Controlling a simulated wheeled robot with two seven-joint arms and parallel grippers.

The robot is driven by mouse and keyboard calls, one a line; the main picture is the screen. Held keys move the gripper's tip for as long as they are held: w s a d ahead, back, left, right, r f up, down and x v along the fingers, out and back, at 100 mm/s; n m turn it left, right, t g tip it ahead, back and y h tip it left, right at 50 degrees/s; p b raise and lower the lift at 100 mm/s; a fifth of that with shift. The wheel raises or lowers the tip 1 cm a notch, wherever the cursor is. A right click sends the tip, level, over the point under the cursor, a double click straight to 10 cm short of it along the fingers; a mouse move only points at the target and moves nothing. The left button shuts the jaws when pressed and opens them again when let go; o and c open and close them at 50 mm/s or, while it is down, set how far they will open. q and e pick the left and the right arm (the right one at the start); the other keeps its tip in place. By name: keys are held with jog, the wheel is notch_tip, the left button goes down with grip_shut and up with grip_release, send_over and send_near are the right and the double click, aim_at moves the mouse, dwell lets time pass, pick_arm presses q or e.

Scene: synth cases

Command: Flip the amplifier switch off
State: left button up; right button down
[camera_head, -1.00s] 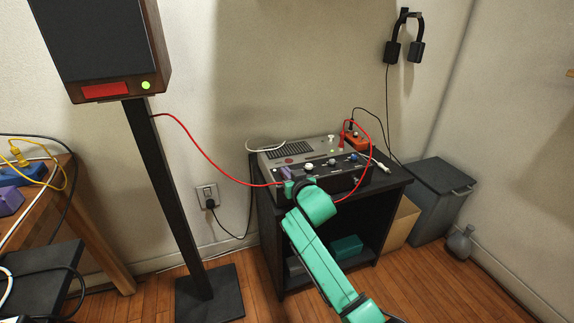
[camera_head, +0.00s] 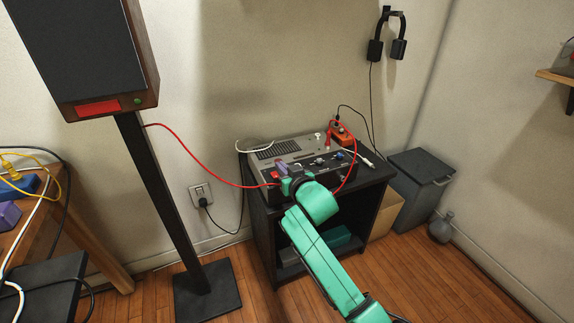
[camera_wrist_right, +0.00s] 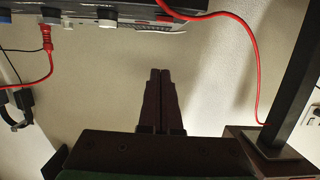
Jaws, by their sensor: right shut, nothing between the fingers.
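The grey amplifier (camera_head: 312,152) stands on top of a black cabinet, its dark front carrying knobs and a red switch (camera_head: 274,174) at the left end. My right gripper (camera_head: 281,166) is shut and empty, just above and beside the red switch. In the right wrist view the gripper's two fingers (camera_wrist_right: 160,72) are together, with a gap between their tips and the amplifier front (camera_wrist_right: 120,12). The switch shows there as a small red patch (camera_wrist_right: 165,18); its tilt is too small to tell. The speaker's indicator light (camera_head: 137,99) is dim green. My left gripper is not in view.
A speaker (camera_head: 85,50) on a black stand is at the left, joined to the amplifier by a red cable (camera_head: 195,158). Headphones (camera_head: 388,35) hang on the wall. A grey bin (camera_head: 420,180) stands right of the cabinet (camera_head: 376,192).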

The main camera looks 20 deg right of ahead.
jog(key=v, duration=0.4)
jog(key=shift+s+r, duration=0.1)
jog(key=shift+r, duration=0.2)
